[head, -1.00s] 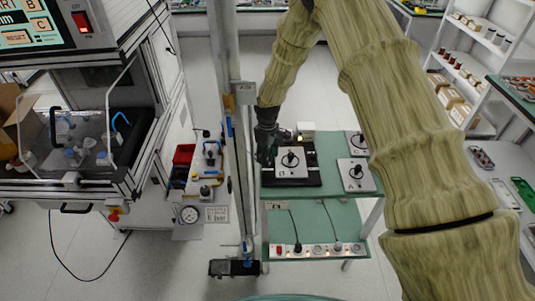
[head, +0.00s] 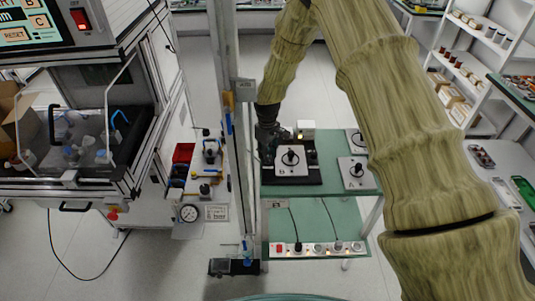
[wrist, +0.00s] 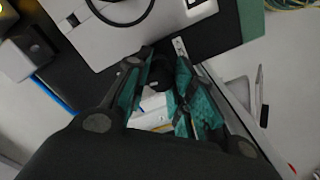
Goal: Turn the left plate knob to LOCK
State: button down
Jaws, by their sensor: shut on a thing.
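A light grey square plate (head: 292,167) with a central black handle (head: 290,157) lies on a black base (head: 312,178) on the green table. My gripper (wrist: 160,88) is at the left side of this base, pointing down. In the wrist view its teal-padded fingers are shut around a small black knob (wrist: 160,70) beside the plate (wrist: 95,22). In the head view my gripper (head: 268,152) hides this left knob. A black right knob (head: 312,157) stands on the other side of the plate. No LOCK marking is readable.
A white box with a yellow lamp (head: 305,130) stands behind the base. Spare plates (head: 357,173) lie to the right. A metal post (head: 235,130) rises close to the left of my gripper. A power strip (head: 318,248) lies on the lower shelf.

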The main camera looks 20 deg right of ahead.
jog(key=m+b, duration=0.1)
jog(key=m, duration=0.3)
jog(key=shift+b, duration=0.3)
jog(key=m, duration=0.4)
jog(key=shift+b, duration=0.4)
jog(key=m, duration=0.4)
jog(key=shift+d+b, duration=0.15)
jog(key=shift+b, duration=0.15)
jog(key=shift+r+m, duration=0.1)
jog(key=shift+m, duration=1.8)
jog(key=shift+w+m, duration=0.1)
jog(key=shift+m, duration=0.2)
jog(key=c, duration=1.2)
grip_release()
notch_tip(320, 180, up, 12)
